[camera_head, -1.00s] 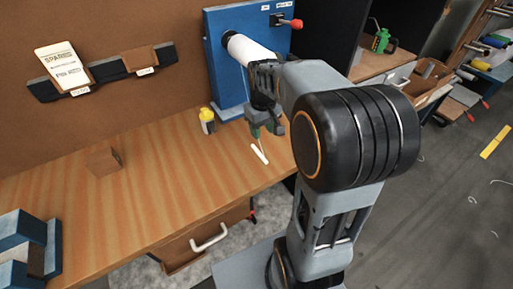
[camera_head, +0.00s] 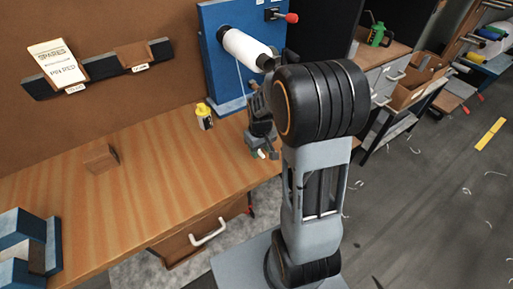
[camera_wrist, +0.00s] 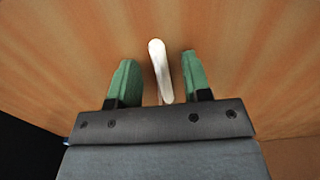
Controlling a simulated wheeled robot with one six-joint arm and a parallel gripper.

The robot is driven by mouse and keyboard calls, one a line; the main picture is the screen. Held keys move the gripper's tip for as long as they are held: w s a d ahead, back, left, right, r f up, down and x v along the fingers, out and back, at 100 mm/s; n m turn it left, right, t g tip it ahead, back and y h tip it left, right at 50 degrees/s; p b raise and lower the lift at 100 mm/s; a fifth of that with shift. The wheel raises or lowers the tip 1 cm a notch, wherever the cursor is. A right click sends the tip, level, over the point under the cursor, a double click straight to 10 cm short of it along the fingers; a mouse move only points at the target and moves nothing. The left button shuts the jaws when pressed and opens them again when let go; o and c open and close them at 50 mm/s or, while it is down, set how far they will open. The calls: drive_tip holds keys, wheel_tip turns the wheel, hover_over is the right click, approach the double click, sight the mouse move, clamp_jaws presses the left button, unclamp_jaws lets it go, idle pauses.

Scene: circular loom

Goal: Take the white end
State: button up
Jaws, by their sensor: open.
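The white end (camera_wrist: 160,72) is a slim white rod with a rounded tip. In the wrist view it lies between the two green fingers of my gripper (camera_wrist: 158,62), with a gap on each side. My gripper is open and points down at the wooden bench. In the head view my gripper (camera_head: 258,148) is low over the bench's right part, and a bit of the white end (camera_head: 262,154) shows at the fingers. The white roll (camera_head: 246,48) is on the blue machine (camera_head: 215,75), with a thin pale thread hanging below it.
A yellow-topped bottle (camera_head: 204,117) stands on the bench (camera_head: 150,165) left of my gripper. A wooden block (camera_head: 101,158) and a blue-grey fixture (camera_head: 30,250) are farther left. A red-knobbed lever (camera_head: 291,18) sticks out of the blue machine. The middle of the bench is clear.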

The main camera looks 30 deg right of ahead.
drive_tip(key=shift+f, duration=0.25)
clamp_jaws()
drive_tip(key=shift+r, duration=0.1)
idle(0.4)
drive_tip(key=shift+r, duration=0.55)
drive_tip(key=s+a+r+b, duration=0.1)
drive_tip(key=s+a+r, duration=0.5)
drive_tip(key=s+r, duration=0.5)
drive_tip(key=shift+s+r, duration=0.35)
drive_tip(key=shift+s, duration=0.55)
